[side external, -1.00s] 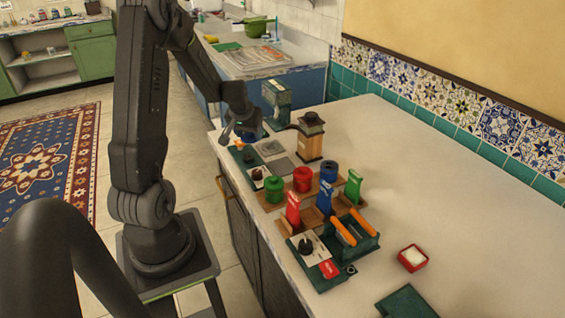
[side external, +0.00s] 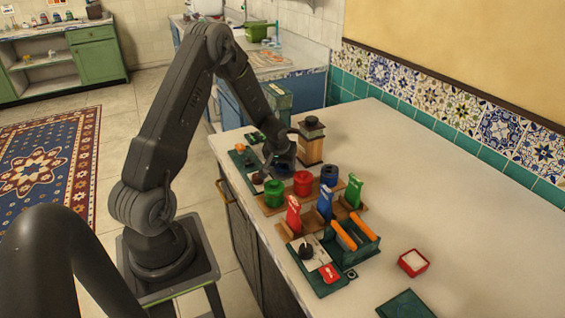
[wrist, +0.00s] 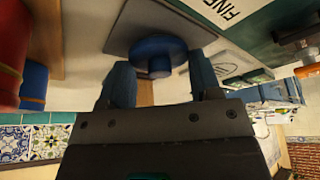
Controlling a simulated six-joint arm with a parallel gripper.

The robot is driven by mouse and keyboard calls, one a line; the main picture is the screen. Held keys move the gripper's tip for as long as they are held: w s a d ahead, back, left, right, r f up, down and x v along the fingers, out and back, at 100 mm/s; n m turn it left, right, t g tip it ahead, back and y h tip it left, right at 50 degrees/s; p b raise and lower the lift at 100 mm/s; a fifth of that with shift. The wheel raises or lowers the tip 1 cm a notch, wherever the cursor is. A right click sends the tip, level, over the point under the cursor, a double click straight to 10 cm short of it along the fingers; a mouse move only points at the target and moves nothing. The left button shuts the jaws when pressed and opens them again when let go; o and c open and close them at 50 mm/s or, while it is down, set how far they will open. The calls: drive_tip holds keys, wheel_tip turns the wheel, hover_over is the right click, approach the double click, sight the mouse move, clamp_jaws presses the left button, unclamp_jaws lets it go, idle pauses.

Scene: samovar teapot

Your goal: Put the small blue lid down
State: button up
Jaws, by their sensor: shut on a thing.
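The small blue lid (wrist: 150,50) is a round disc with a short knob, seen between the fingers in the wrist view. My gripper (wrist: 160,80) is shut on it. The lid is over a grey square plate (wrist: 135,14); I cannot tell whether it touches the plate. In the side view my gripper (side external: 278,167) is low over the counter, beside the green and red canisters, and it hides most of the lid and plate.
A green canister (side external: 274,193), a red canister (side external: 302,183) and a blue canister (side external: 329,175) stand close in front. A wooden grinder (side external: 311,145) stands behind. Upright tags and a green holder with orange handles (side external: 356,246) are nearer. The counter's right side is mostly clear.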

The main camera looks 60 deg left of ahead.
drive_tip(key=o, duration=0.9)
drive_tip(key=shift+f, duration=0.1)
drive_tip(key=v, duration=1.2)
drive_tip(key=s+d+r+m+t, duration=0.1)
drive_tip(key=s+d+r+m, duration=0.25)
drive_tip(key=d+r, duration=0.95)
drive_tip(key=s+d+r+m+h, duration=0.1)
drive_tip(key=s+d+r+m, duration=0.1)
drive_tip(key=s+d, duration=0.4)
drive_tip(key=s+d+r+m+t+h, duration=0.1)
drive_tip(key=s+d+r+m+h, duration=0.1)
drive_tip(key=s+d, duration=0.5)
drive_tip(key=shift+d+m, duration=0.6)
drive_tip(key=shift+m, duration=0.15)
drive_tip(key=shift+s+r, duration=0.1)
